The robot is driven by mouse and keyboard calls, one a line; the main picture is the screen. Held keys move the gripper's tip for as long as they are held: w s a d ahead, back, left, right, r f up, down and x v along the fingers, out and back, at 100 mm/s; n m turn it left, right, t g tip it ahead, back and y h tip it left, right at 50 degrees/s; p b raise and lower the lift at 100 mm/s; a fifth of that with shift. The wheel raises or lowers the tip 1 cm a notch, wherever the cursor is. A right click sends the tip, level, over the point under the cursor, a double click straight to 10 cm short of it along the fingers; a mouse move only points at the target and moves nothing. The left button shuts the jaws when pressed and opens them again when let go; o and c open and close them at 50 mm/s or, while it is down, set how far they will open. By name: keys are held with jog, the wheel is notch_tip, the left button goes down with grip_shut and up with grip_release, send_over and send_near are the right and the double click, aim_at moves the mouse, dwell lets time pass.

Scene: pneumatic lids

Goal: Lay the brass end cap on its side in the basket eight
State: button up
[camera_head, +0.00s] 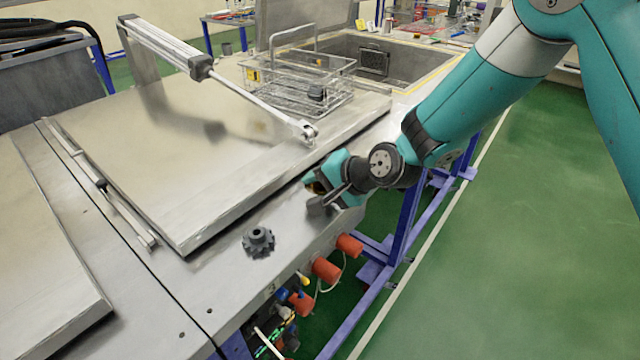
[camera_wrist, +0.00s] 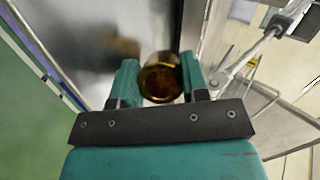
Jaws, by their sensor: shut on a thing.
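The brass end cap (camera_wrist: 161,78) sits between the two fingers of my gripper (camera_wrist: 160,82) in the wrist view, its round dark opening facing the camera. My gripper (camera_head: 322,190) is shut on it, over the front edge of the steel bench in the head view, where the cap is mostly hidden. The wire basket (camera_head: 345,72) stands behind and above my gripper, on the steel lid near the open tank. It has a yellow tag, too small to read, and a dark round part (camera_head: 317,93) inside.
A dark gear (camera_head: 258,241) lies on the bench front, left of my gripper. A pneumatic cylinder (camera_head: 165,45) slants over the lid, its rod end (camera_head: 304,131) between my gripper and the basket. Red caps (camera_head: 326,269) stick out below the bench edge.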

jog(key=o, duration=1.2)
jog(key=shift+f, duration=0.1)
jog(key=shift+s+d+f, duration=0.1)
jog(key=shift+s+f, duration=0.05)
jog(key=shift+f, duration=0.05)
jog(key=shift+d+r, duration=0.1)
jog(key=b+v, duration=0.2)
jog(key=v, duration=1.5)
jog(key=shift+r, duration=0.4)
jog(key=s+d+r+n+g+h, duration=0.1)
jog(key=s+d+n+g+h, duration=0.1)
jog(key=s+n, duration=0.4)
jog(key=s+d+r+n+g+h, duration=0.1)
jog(key=s+n, duration=0.5)
jog(key=s, duration=0.8)
jog(key=d+g+h, duration=0.1)
jog(key=g, duration=0.1)
jog(key=shift+r+n+g, duration=0.25)
jog(key=shift+n+g, duration=0.05)
jog(key=shift+g, duration=0.1)
